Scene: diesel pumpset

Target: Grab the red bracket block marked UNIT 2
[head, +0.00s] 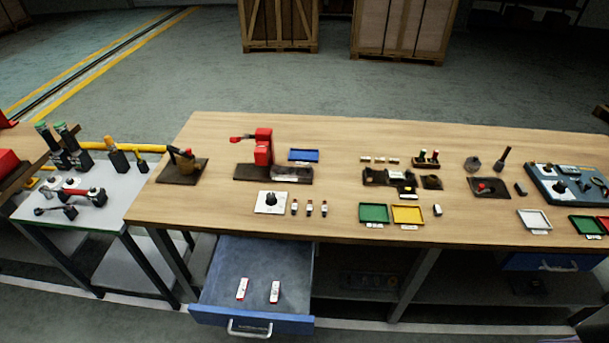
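No marking UNIT 2 can be read at this size. Two small red-and-white blocks, a left one (242,289) and a right one (275,291), lie apart in the open blue drawer (225,317) under the bench's left part. Their labels are too small to read. A red upright device (263,147) stands on a dark base plate on the bench, with a red arm pointing left. I cannot tell which of these, if any, is the bracket block. Neither of my grippers is in view.
The wooden workbench (340,140) carries a blue tray (304,155), a green tray (374,213), a yellow tray (407,214) and several small parts. A side table (105,202) with tools stands at left. The drawer juts out in front of the bench.

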